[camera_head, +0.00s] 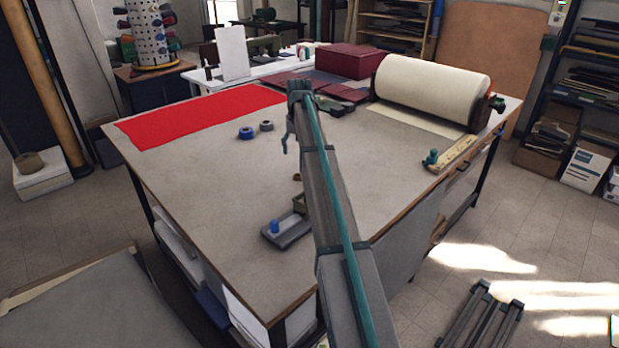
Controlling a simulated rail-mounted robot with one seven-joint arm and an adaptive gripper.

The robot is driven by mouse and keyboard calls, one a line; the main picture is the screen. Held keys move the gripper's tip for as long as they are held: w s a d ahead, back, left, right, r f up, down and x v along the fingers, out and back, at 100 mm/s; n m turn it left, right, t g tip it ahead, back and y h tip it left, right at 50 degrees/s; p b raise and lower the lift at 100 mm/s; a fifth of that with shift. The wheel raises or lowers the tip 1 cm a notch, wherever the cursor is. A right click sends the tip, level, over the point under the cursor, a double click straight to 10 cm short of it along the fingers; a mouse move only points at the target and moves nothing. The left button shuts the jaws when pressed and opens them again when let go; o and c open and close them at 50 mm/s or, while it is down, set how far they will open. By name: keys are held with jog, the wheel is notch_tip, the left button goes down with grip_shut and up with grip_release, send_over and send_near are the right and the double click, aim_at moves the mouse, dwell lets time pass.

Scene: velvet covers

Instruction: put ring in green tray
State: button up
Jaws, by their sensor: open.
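Two small ring-shaped rolls lie on the worktable, a blue ring (246,132) and a grey ring (267,126) to its right. A small brown item (297,177) shows beside my arm, partly hidden; I cannot tell if it is a ring. A dull greenish tray or box (299,203) is partly hidden behind my arm, near the front of the table.
A shallow grey tray (288,236) with a blue object (274,227) stands by the greenish one. Red cloth (200,114) covers the back left. A big cream roll (432,88), dark red covers (272,86) and a red box (352,62) fill the back. The left middle is clear.

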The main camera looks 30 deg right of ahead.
aim_at(297, 175)
jog(key=shift+w+d+f+n+p, duration=0.1)
jog(key=shift+f+n+p, duration=0.4)
jog(key=shift+f, duration=1.3)
jog(key=shift+w+d+f+n+p, duration=0.1)
jog(key=shift+f+n+p, duration=0.4)
jog(key=shift+f, duration=1.35)
jog(key=shift+d+f+n+p, duration=0.1)
jog(key=shift+f+n+p, duration=0.4)
jog(key=shift+f, duration=1.3)
jog(key=c, duration=1)
jog(key=shift+r, duration=0.15)
